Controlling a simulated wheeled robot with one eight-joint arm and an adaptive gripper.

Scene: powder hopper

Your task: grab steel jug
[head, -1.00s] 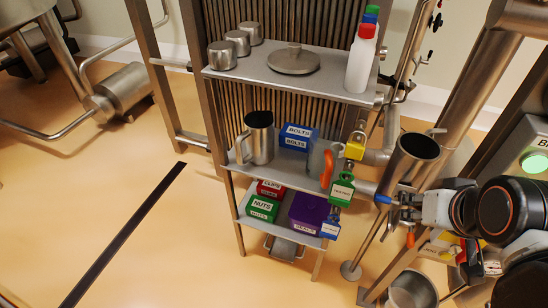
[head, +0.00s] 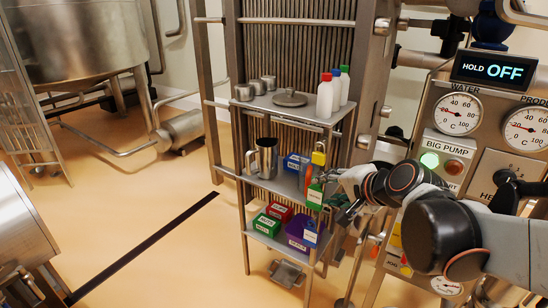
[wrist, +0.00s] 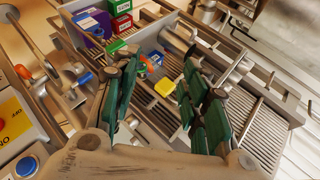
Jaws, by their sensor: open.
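The steel jug (head: 266,158) stands upright on the left part of the middle shelf, its handle toward the left. In the wrist view a steel cylinder that looks like the jug (wrist: 178,39) lies beyond the fingertips, beside the blue box. My gripper (head: 343,208) is at the right side of the shelf rack, to the right of the jug and apart from it. In the wrist view my gripper (wrist: 160,68) is open, its green-padded fingers wide apart with nothing between them.
A blue bolts box (head: 296,163), a yellow padlock (head: 318,158) and a green padlock (head: 315,196) stand between my gripper and the jug. Bottles (head: 325,97) and a lid (head: 289,98) are on the top shelf (head: 305,112). Floor left of the rack is open.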

